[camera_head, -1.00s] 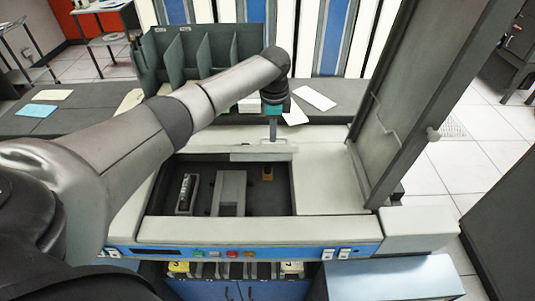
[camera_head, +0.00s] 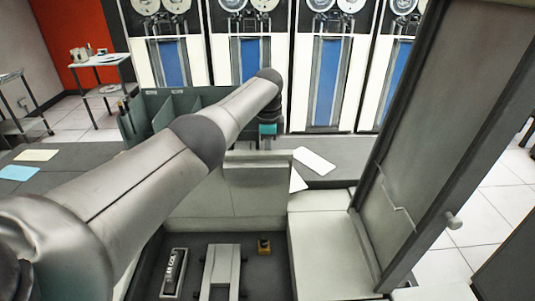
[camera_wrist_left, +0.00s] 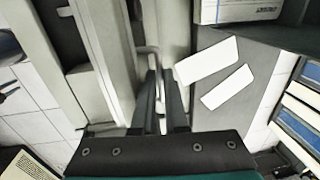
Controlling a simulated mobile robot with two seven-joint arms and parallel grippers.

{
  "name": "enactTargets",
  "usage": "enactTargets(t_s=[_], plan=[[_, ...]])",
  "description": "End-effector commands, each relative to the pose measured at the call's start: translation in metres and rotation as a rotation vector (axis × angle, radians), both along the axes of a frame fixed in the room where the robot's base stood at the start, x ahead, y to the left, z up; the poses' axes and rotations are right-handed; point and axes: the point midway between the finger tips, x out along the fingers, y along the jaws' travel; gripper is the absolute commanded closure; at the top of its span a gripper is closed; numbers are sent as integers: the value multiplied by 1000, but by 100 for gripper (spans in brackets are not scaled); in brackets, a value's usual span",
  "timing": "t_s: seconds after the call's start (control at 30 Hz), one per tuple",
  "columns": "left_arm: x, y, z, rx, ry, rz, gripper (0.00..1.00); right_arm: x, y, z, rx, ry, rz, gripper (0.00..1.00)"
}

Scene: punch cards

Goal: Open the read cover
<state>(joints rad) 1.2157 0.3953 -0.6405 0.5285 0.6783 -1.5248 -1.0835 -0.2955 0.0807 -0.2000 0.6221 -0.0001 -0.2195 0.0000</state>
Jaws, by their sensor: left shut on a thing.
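The read cover (camera_head: 228,195) is a light grey panel standing up at the back of the open compartment (camera_head: 245,265) in the head view. My left arm reaches over from the left, and its wrist is behind the panel's top edge, so the fingers are hidden there. In the left wrist view my left gripper (camera_wrist_left: 161,103) is shut on a thin metal handle (camera_wrist_left: 151,60) beside the light panel. My right gripper is not in view.
White cards (camera_head: 313,161) lie on the grey ledge behind the machine. A dark divided rack (camera_head: 180,110) stands at the back left. Tape cabinets line the far wall.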

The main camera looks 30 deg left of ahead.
Motion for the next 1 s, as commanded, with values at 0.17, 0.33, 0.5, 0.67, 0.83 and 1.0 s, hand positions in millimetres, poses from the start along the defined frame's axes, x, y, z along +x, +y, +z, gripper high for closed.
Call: enactTargets(t_s=[0.17,0.33,0.5,0.67,0.83,1.0], plan=[[-3,0,-7,1,12,3,100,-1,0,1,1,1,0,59],[-3,1,-7,2,11,3,100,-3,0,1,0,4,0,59],[-3,1,-7,3,10,3,100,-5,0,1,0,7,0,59],[-3,1,-7,2,11,3,73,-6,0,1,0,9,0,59],[-3,1,-5,1,9,3,59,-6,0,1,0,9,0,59],[-2,0,-4,0,7,1,59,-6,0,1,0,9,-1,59]])
